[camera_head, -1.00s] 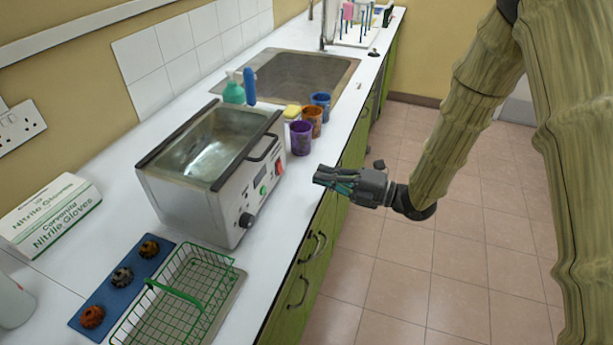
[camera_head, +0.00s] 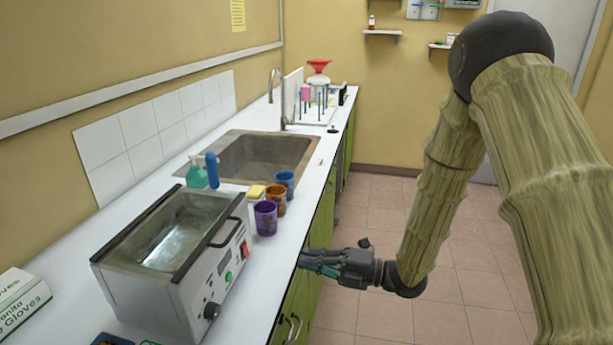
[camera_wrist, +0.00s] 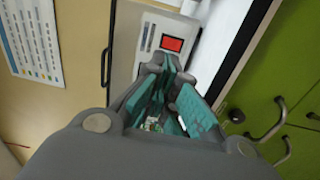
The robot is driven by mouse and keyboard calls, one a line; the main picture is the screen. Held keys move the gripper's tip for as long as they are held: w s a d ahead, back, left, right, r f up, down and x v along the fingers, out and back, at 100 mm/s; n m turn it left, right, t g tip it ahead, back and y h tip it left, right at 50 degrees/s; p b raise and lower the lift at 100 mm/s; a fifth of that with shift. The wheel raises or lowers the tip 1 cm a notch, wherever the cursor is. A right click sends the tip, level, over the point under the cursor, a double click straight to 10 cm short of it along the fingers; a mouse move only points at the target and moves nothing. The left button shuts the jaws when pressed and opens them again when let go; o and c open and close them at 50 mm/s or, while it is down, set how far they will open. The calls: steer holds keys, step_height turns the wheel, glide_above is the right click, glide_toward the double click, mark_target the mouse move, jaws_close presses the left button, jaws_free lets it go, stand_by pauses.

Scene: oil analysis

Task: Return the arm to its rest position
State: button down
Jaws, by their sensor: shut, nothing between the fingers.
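My gripper (camera_head: 306,262) is at the end of my bent arm, in front of the green cabinets and just off the counter's front edge. Its fingers point left toward the metal bath (camera_head: 170,255). In the wrist view my gripper (camera_wrist: 168,75) shows its teal finger pads converging, shut with nothing held. The front panel of the bath, with a red switch (camera_wrist: 172,44), lies beyond the fingertips. I see no contact between my gripper and the bath or counter.
The white counter (camera_head: 120,190) carries purple (camera_head: 265,219), brown (camera_head: 275,202) and blue (camera_head: 284,184) cups near its front edge, and a sink (camera_head: 262,155) behind. Green cabinets (camera_wrist: 285,70) with handles are below. The tiled floor (camera_head: 380,220) on the right is clear.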

steer(key=s+d+f+m+t+h, duration=0.1)
steer(key=s+d+f+m+h, duration=0.25)
steer(key=f+m, duration=0.45)
steer(key=s+d+f+m+t+h, duration=0.1)
steer(key=s+d+f+m+h, duration=0.25)
steer(key=f, duration=0.65)
steer(key=s+d+f+m+t+h, duration=0.1)
steer(key=s+d+f+m+h, duration=0.2)
steer(key=f+m, duration=0.55)
steer(key=s+d+f+m+g+h, duration=0.2)
steer(key=s+d+f+m, duration=0.1)
steer(key=s, duration=0.5)
steer(key=s+d+f+m+g+h, duration=0.3)
steer(key=s+d+f+m, duration=0.1)
steer(key=s, duration=0.5)
steer(key=s+d+f+m+g+h, duration=0.2)
steer(key=s+d+f+m, duration=0.2)
steer(key=s+m, duration=0.2)
steer(key=s, duration=0.2)
steer(key=shift+s+d+f+g+h, duration=0.15)
steer(key=shift+s+f+g+h, duration=0.05)
steer(key=shift+s+g+h, duration=0.2)
